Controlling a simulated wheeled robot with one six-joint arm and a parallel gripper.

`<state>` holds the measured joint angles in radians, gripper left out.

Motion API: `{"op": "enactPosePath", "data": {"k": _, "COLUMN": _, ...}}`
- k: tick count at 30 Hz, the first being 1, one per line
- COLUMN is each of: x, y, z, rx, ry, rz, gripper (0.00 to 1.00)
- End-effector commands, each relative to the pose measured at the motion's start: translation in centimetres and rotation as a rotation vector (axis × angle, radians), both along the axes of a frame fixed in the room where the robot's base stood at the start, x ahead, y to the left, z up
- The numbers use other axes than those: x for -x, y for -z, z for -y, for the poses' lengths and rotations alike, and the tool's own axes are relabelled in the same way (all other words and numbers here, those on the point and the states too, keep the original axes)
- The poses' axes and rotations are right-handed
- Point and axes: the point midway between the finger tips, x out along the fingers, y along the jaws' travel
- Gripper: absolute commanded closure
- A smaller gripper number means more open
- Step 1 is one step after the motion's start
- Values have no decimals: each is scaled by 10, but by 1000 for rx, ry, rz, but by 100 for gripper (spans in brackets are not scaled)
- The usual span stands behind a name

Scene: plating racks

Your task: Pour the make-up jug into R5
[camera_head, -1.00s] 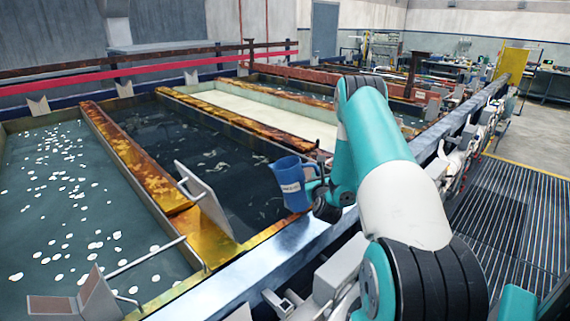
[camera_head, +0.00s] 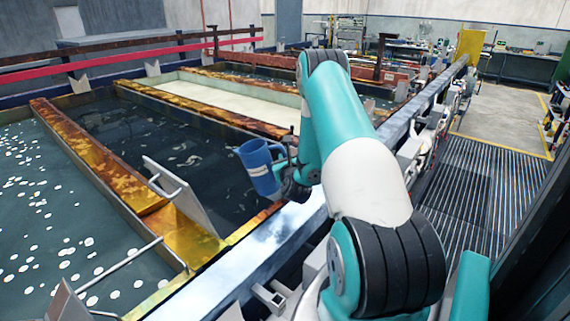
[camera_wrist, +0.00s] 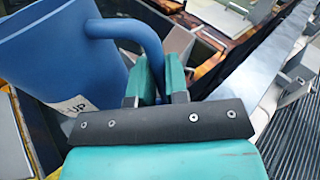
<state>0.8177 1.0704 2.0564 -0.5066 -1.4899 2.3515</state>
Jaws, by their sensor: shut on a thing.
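The blue make-up jug (camera_head: 259,167) hangs from my gripper (camera_head: 291,170) by its handle, over the dark tank (camera_head: 170,150) near its front rim. The jug is nearly upright, leaning slightly. In the wrist view the jug (camera_wrist: 55,50) fills the upper left with part of a white label showing "UP", and my gripper's teal fingers (camera_wrist: 158,80) are shut on its handle. Its contents are hidden. No label reading R5 can be read, so I cannot tell which tank is R5.
A grey-green tank with white floating spots (camera_head: 40,215) lies left. A pale, cream-filled tank (camera_head: 240,99) lies beyond the dark one. A tilted metal plate (camera_head: 185,195) stands on the rusty divider. A steel rim (camera_head: 260,250) runs along the front; grating (camera_head: 455,190) lies right.

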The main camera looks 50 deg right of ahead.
Motion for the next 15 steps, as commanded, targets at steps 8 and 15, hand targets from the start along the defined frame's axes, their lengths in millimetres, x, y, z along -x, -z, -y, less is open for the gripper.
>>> {"op": "enactPosePath", "data": {"k": 8, "x": 4, "y": 9, "z": 5, "rx": -26, "ry": 2, "rz": 44, "gripper": 100}}
{"op": "enactPosePath", "data": {"k": 15, "x": 10, "y": 12, "z": 8, "rx": -49, "ry": 2, "rz": 79, "gripper": 100}}
